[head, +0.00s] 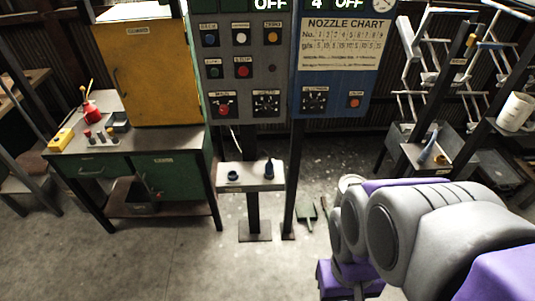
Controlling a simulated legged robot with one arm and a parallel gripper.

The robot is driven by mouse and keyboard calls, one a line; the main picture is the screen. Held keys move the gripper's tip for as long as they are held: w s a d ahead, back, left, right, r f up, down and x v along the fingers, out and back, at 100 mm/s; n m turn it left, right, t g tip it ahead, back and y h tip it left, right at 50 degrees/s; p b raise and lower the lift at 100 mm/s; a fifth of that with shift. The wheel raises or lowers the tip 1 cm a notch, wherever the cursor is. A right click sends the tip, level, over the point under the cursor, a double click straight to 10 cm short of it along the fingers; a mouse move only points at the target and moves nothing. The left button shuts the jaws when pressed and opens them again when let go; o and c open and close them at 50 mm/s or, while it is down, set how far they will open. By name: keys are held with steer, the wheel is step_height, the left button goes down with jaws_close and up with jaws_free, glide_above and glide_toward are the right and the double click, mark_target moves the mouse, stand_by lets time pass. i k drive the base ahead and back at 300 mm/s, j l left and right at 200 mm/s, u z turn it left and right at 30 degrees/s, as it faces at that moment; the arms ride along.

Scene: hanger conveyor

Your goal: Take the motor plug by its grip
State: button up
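A small dark blue upright piece (269,169), which looks like the motor plug, stands on the right part of a small grey shelf (250,185) below the control cabinets. Its grip is too small to make out clearly. A low round dark blue piece (233,175), perhaps a socket, sits on the left part of the same shelf. My arm fills the lower right of the head view, to the right of the shelf and apart from it.
A workbench (130,148) with a yellow cabinet (147,65) stands left of the shelf. Grey (245,55) and blue (337,60) control cabinets rise behind it. A post (293,180) stands close on its right. The floor in front is clear.

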mark_target(269, 166)
steer(key=j+z, duration=0.1)
steer(key=z, duration=0.65)
steer(key=i+j+z, duration=0.15)
steer(key=j+z, duration=0.35)
steer(key=j, duration=0.45)
steer(key=j+z, duration=0.5)
steer(key=j, duration=0.45)
steer(key=k+j, duration=0.1)
steer(key=j, duration=0.55)
